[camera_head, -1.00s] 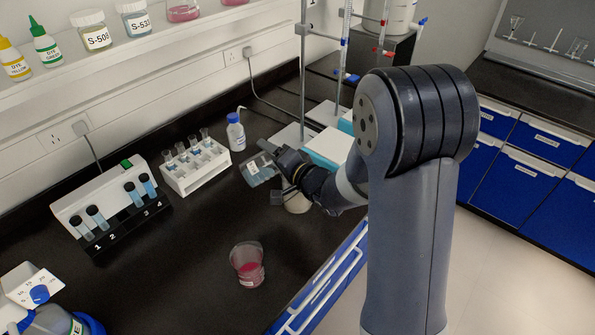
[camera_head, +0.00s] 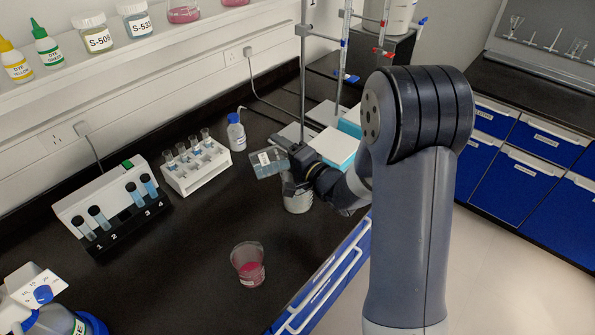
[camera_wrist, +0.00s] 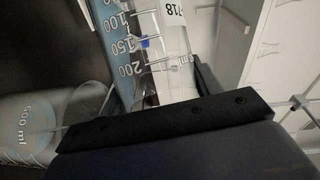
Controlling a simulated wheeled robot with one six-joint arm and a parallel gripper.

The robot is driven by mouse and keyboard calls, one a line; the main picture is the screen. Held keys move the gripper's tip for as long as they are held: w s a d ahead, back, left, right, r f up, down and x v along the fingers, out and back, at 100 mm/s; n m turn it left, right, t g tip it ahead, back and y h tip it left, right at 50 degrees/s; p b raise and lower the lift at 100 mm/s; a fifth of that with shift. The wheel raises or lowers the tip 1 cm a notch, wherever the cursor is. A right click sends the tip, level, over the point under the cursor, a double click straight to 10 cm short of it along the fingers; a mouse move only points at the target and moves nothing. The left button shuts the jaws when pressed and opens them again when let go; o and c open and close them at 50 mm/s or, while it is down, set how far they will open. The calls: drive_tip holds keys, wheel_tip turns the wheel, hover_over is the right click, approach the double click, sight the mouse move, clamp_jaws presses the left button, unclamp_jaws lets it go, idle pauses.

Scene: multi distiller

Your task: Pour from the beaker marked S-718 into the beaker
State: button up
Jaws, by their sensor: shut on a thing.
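My gripper (camera_head: 290,166) is shut on a clear beaker (camera_head: 268,163) holding pale blue liquid. In the head view this beaker is strongly tilted, above the bench. In the wrist view it shows large (camera_wrist: 150,45), with a scale and a label ending in "718". A larger beaker (camera_head: 297,201) stands on the bench just below my gripper, partly hidden by it. In the wrist view a beaker marked 600 ml (camera_wrist: 35,130) shows at the lower left, apparently that same one. Whether any liquid is flowing cannot be seen.
A beaker with red liquid (camera_head: 248,268) stands nearer on the bench. A white tube rack (camera_head: 197,168), a blue-capped bottle (camera_head: 236,133) and a black vial block (camera_head: 125,220) stand to the left. Burette stands (camera_head: 303,90) rise behind. The bench's middle is clear.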

drive_tip(key=shift+w+d+r+m, duration=0.1)
drive_tip(key=shift+d+m, duration=0.15)
drive_tip(key=shift+m, duration=0.35)
drive_tip(key=shift+r+m, duration=0.25)
drive_tip(key=shift+m, duration=0.05)
drive_tip(key=shift+f+y, duration=0.3)
drive_tip(key=shift+f, duration=0.05)
drive_tip(key=shift+a+r+n+h, duration=0.1)
drive_tip(key=shift+a+n+h, duration=0.3)
drive_tip(key=shift+n, duration=0.6)
drive_tip(key=shift+s+a+f+n+g+b, duration=0.2)
drive_tip(key=shift+a+n, duration=0.1)
drive_tip(key=shift+a, duration=0.15)
drive_tip(key=shift+s+a+f+n+g+b, duration=0.1)
drive_tip(key=shift+s+a+n+b, duration=0.05)
drive_tip(key=shift+a+n, duration=0.2)
drive_tip(key=shift+s+a+h, duration=0.15)
drive_tip(key=shift+a+h, duration=0.1)
drive_tip(key=shift+h, duration=0.05)
drive_tip(key=shift+d+n, duration=0.15)
drive_tip(key=shift+n, duration=0.1)
